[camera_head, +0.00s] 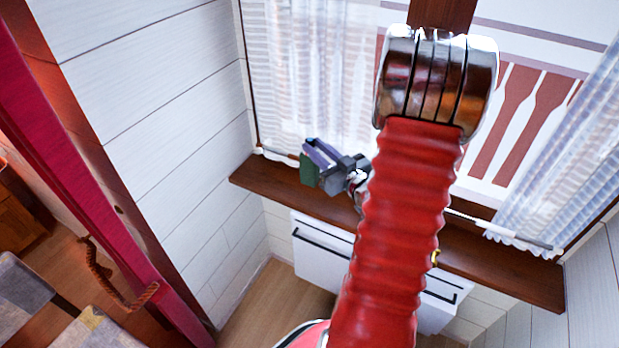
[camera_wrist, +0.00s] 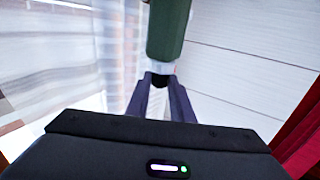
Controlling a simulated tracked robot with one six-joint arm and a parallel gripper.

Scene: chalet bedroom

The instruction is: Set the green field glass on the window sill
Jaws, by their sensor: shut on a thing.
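The green field glass (camera_wrist: 168,30) is a dark green tube with a pale band and a black end in the wrist view. My gripper (camera_wrist: 160,82) is shut on its near end. In the head view the field glass (camera_head: 309,170) shows as a small green shape beside my gripper (camera_head: 316,155), in front of the curtain at the left part of the window. The brown wooden window sill (camera_head: 262,180) runs under the window. The field glass appears over or close to the sill's left end; I cannot tell whether it touches. My arm hides the sill's middle.
Sheer curtains (camera_head: 300,70) hang at the left, and another curtain (camera_head: 570,170) hangs at the right. A white radiator (camera_head: 318,255) is below the sill. A plank wall (camera_head: 160,90) bounds the left side. A red post (camera_head: 100,190) with a rope stands nearer.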

